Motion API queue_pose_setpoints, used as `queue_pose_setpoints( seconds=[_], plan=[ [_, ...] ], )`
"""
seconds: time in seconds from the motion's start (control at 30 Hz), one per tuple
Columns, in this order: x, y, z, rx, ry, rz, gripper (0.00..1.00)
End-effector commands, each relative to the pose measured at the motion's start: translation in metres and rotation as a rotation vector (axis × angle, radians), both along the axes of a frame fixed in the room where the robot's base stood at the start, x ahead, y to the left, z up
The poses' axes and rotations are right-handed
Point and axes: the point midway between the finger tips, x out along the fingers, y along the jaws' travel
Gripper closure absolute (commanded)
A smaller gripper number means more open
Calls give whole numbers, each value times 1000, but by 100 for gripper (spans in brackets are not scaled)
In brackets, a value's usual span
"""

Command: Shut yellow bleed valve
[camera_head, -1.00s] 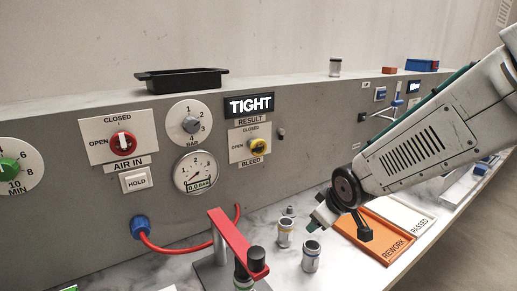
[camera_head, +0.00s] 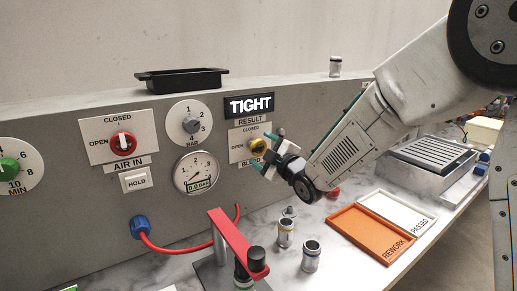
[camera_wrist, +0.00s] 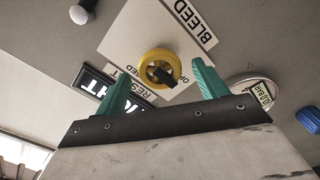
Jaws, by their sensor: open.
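The yellow bleed valve (camera_head: 257,145) is a round knob on the grey panel, on a white plate marked CLOSED, OPEN and BLEED. In the wrist view the yellow knob (camera_wrist: 158,68) shows with a black bar across it, between and beyond my teal fingers. The bar appears to point toward the OPEN side, but the plate is partly covered. My gripper (camera_head: 268,148) is at the valve's right side in the head view, its fingers apart and empty. In the wrist view my gripper (camera_wrist: 162,80) has one finger on each side of the knob; I cannot tell if they touch it.
The red air-in knob (camera_head: 123,145) and pressure gauge (camera_head: 195,172) are left of the valve. The TIGHT display (camera_head: 249,105) is above it. Below stand a red clamp (camera_head: 236,243) and small cylinders (camera_head: 311,256). The orange rework tray (camera_head: 371,235) lies to the right.

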Motion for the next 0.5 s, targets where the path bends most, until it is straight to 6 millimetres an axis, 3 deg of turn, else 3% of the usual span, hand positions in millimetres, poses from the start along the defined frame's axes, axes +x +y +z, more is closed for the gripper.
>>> queue_pose_setpoints(
  seconds=[0.2, 0.5],
  plan=[
    [20, 13, 0, 1, 1, -1, 28],
    [23, 15, 0, 1, 2, -2, 28]
  ],
)
